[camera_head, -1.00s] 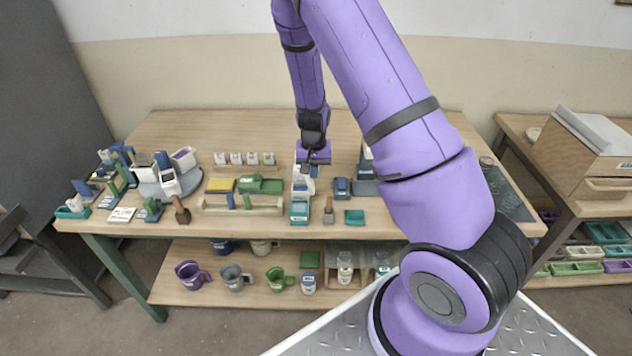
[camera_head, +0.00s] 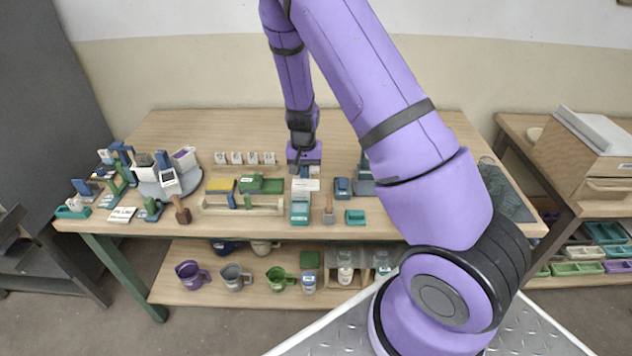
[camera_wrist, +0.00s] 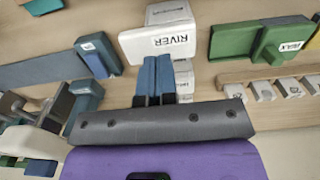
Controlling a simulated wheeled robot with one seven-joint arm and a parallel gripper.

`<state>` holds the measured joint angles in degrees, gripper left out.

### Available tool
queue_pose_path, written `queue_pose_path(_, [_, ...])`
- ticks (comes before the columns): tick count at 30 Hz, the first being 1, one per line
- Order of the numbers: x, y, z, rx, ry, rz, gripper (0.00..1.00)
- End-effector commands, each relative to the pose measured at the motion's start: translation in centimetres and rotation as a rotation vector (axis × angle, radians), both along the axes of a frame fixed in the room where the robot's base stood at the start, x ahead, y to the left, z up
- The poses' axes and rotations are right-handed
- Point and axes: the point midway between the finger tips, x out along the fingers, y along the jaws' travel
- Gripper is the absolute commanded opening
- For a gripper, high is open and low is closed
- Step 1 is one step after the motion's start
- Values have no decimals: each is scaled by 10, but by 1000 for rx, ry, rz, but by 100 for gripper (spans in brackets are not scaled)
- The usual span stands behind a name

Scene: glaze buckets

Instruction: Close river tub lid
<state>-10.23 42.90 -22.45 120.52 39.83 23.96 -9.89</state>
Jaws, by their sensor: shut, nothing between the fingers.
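The white river tub lid (camera_wrist: 158,40), marked RIVER, shows in the wrist view just beyond my fingertips. In the head view its white panel (camera_head: 308,185) lies near the middle of the table's front half, behind a teal box (camera_head: 300,208). My gripper (camera_head: 304,172) points down just behind the white panel. In the wrist view my blue fingers (camera_wrist: 153,70) are together and hold nothing. Their tips are close to the white part; I cannot tell if they touch. Another white labelled part (camera_wrist: 184,80) lies beside the fingers. The tub's body is partly hidden, so its remaining gap cannot be judged.
A green box (camera_head: 262,185) stands to the left, with several small white blocks (camera_head: 245,158) behind it. A blue box (camera_head: 342,188) stands close on the right, and a wooden-handled tool (camera_head: 329,212) lies in front. The table's back strip is clear.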

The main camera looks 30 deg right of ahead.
Motion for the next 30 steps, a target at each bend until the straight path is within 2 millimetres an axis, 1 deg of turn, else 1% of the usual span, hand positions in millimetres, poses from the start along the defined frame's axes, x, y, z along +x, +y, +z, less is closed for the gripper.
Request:
queue_pose_path(6, [0, 0, 4, 0, -2, 0, 0])
queue_pose_path(24, [-4, -6, 55, 1, -3, -1, 0])
queue_pose_path(30, [-5, -8, 68, 0, -1, 1, 0])
